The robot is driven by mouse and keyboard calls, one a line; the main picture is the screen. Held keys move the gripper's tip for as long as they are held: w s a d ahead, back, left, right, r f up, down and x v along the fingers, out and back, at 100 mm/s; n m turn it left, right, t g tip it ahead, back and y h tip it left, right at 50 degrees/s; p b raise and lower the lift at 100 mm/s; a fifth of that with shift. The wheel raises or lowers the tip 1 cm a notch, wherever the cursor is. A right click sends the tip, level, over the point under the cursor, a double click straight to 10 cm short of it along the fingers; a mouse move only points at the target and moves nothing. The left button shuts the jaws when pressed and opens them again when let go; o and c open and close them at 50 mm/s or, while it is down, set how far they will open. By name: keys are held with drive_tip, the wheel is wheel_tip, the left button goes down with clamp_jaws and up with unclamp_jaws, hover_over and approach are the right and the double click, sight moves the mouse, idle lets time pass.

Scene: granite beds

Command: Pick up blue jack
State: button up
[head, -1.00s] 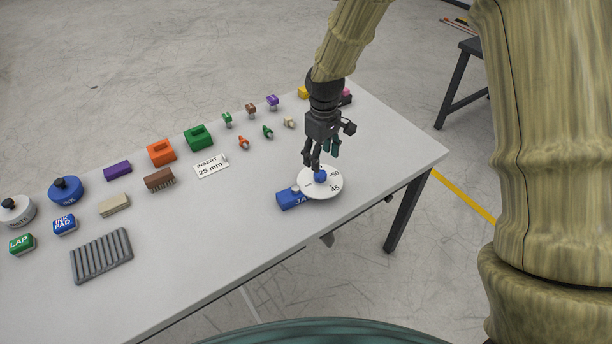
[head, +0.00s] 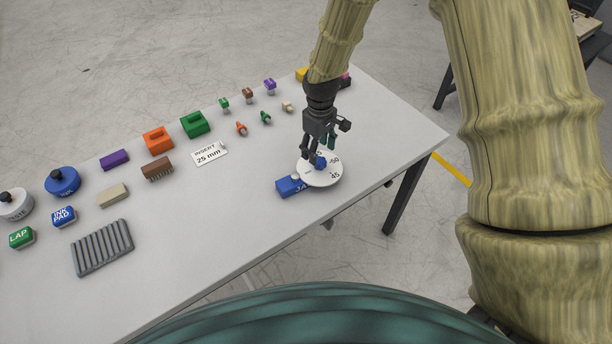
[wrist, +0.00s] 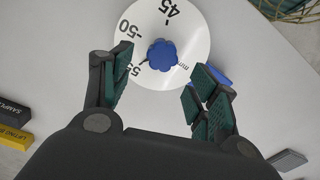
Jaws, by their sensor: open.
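A blue knob (head: 319,162) sits at the middle of the dial. In the wrist view the dial (wrist: 180,62) shows with its lobed blue knob (wrist: 163,55), and a strip of the blue jack (wrist: 208,75) shows behind the right finger. My gripper (head: 311,158) is over the dial; in the wrist view my gripper (wrist: 160,92) is open, with its fingers apart and nothing between the fingertips but the dial's lower edge.
A white card (head: 210,153) reading "INSERT 25 mm" lies left of the jack. Small coloured plugs, an orange block (head: 158,140) and a green block (head: 195,124) stand behind it. A grey ribbed block (head: 102,247) lies at the left. The table front between is clear.

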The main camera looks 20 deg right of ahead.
sight(319, 160)
drive_tip(key=shift+s+d+f+p, duration=0.1)
drive_tip(key=shift+f+p, duration=0.45)
drive_tip(key=shift+f, duration=0.7)
drive_tip(key=shift+s+f+p, duration=0.1)
drive_tip(key=shift+f+p, duration=0.4)
drive_tip(key=shift+f, duration=0.75)
clamp_jaws()
